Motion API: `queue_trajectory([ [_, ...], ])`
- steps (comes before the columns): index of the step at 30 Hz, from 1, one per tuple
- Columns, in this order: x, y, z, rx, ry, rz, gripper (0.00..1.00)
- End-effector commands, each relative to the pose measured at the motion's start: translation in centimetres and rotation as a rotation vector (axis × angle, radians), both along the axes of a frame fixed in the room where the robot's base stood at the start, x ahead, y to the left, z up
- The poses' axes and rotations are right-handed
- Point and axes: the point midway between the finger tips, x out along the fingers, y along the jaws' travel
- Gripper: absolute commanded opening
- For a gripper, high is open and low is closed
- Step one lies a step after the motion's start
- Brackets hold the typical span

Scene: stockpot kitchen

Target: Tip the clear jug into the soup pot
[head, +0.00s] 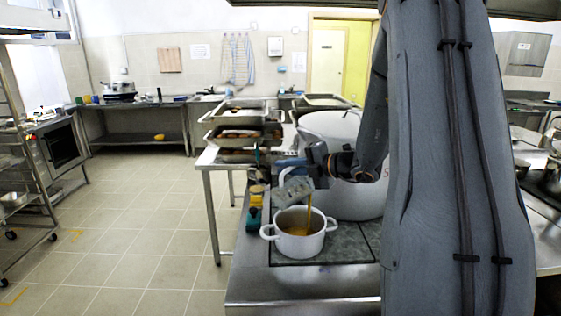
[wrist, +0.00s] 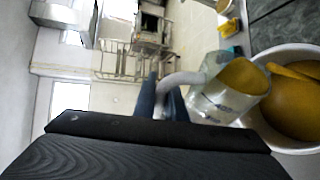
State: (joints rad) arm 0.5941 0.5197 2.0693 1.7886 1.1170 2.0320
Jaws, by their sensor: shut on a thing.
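My gripper (head: 308,162) is shut on the handle of the clear jug (head: 294,190), which is tilted over the soup pot (head: 299,241). A stream of orange-brown liquid runs from the jug's lip down into the pot. The pot is white with two side handles and stands on the dark stove top; orange liquid shows inside it. In the wrist view my gripper's fingers (wrist: 160,98) hold the jug's handle, and the jug (wrist: 226,88) still has orange liquid in it. The pot (wrist: 290,95) is at the right there, with orange liquid in it.
A big white stockpot (head: 345,200) stands right behind the soup pot, close to my gripper. Small yellow and teal items (head: 255,205) stand at the stove's left edge. Metal trays (head: 238,132) of food lie on the table behind.

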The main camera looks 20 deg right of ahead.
Motion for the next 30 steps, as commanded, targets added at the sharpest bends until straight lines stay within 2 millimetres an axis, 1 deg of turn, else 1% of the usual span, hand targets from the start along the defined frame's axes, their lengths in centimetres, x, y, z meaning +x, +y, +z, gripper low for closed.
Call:
queue_trajectory([
  [1,0.0,-0.5,-0.1,0.035,0.009,-0.002,0.0],
  [5,0.2,-1.4,-0.5,0.125,0.025,-0.002,0.0],
  [19,0.9,-4.8,0.9,0.402,0.08,-0.001,0.0],
  [30,1.5,-7.3,0.9,0.597,0.119,-0.001,0.0],
])
